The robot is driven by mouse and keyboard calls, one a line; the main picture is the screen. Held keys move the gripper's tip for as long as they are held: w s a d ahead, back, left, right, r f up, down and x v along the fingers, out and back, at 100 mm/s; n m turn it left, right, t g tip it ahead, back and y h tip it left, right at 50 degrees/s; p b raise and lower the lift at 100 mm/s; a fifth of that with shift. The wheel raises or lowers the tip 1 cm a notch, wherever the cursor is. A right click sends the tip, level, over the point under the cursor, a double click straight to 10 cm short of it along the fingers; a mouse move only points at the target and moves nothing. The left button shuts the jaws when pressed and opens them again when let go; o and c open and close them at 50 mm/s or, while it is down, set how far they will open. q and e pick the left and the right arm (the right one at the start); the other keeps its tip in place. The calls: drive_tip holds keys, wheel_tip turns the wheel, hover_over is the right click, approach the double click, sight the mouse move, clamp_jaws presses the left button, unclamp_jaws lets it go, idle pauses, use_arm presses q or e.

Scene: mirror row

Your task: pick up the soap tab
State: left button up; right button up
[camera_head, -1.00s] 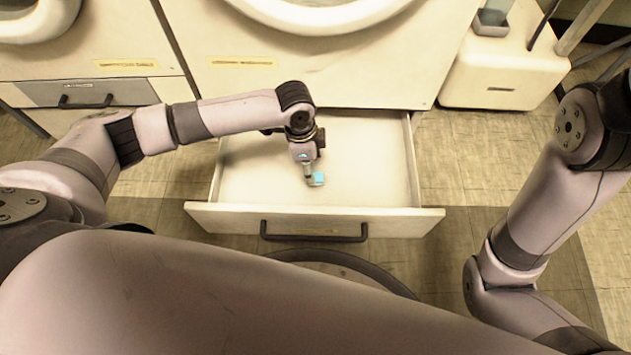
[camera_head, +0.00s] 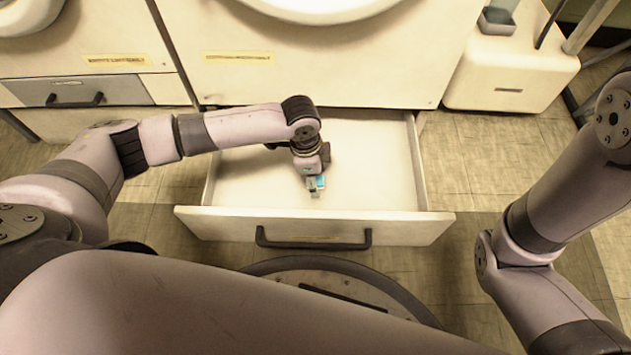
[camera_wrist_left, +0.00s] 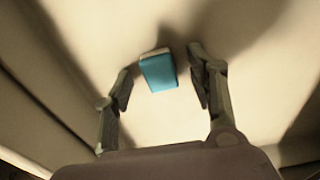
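The soap tab is a small blue block with a pale edge (camera_wrist_left: 158,71). In the head view it (camera_head: 320,183) lies inside the open drawer (camera_head: 385,180), towards the drawer's front. My left gripper (camera_head: 314,190) reaches down into the drawer at the tab and partly hides it.
The drawer's front panel with a dark handle (camera_head: 312,240) stands near me, and its side walls flank my left gripper. The drawer looks otherwise empty. A cream cabinet (camera_head: 330,75) rises behind it. A cream box (camera_head: 515,75) stands at the back right.

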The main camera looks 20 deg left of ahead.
use_arm(q)
drive_tip(key=c, duration=1.1)
drive_tip(key=shift+o, duration=0.2)
